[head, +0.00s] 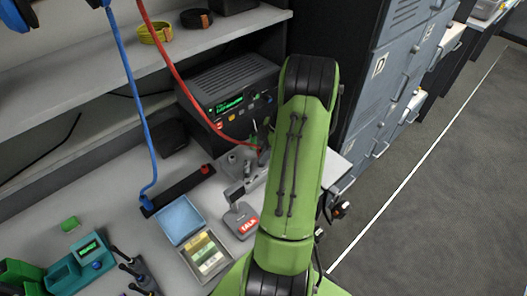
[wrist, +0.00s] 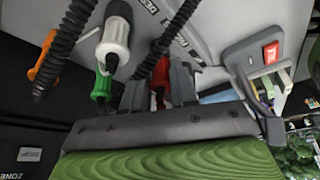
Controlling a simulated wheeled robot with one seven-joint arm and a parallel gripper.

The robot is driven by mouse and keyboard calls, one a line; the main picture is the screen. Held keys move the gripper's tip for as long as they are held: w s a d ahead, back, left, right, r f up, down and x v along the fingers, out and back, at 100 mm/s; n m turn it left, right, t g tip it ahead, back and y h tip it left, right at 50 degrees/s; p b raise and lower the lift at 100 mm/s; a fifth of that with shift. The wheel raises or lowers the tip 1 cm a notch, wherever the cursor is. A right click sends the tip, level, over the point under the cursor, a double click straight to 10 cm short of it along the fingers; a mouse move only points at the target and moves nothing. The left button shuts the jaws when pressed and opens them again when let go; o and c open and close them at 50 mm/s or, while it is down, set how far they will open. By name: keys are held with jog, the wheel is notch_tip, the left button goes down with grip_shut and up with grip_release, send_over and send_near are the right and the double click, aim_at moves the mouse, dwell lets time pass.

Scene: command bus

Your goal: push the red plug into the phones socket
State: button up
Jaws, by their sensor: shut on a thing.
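The red plug (wrist: 160,82) is between the fingers of my gripper (wrist: 158,92) in the wrist view; my gripper is shut on it. In the head view my gripper (head: 257,150) is mostly hidden behind my green arm, close to the front of the black radio unit (head: 232,95). A red cable (head: 178,75) hangs from above and runs down toward my gripper. I cannot make out the phones socket in either view, nor tell whether the plug touches any socket.
A blue cable (head: 124,70) ends at a black strip (head: 178,190) on the grey desk. A red-labelled talk unit (head: 241,219) and an open blue-lidded box (head: 180,221) stand nearby. White (wrist: 114,45) and green (wrist: 102,84) connectors are beside the fingers. Grey lockers (head: 385,95) stand right.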

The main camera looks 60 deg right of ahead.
jog(key=shift+f, duration=0.25)
jog(key=shift+r, duration=0.1)
jog(key=o, duration=0.9)
jog(key=shift+r+p, duration=2.6)
jog(key=shift+r, duration=1.5)
jog(key=shift+f, duration=0.1)
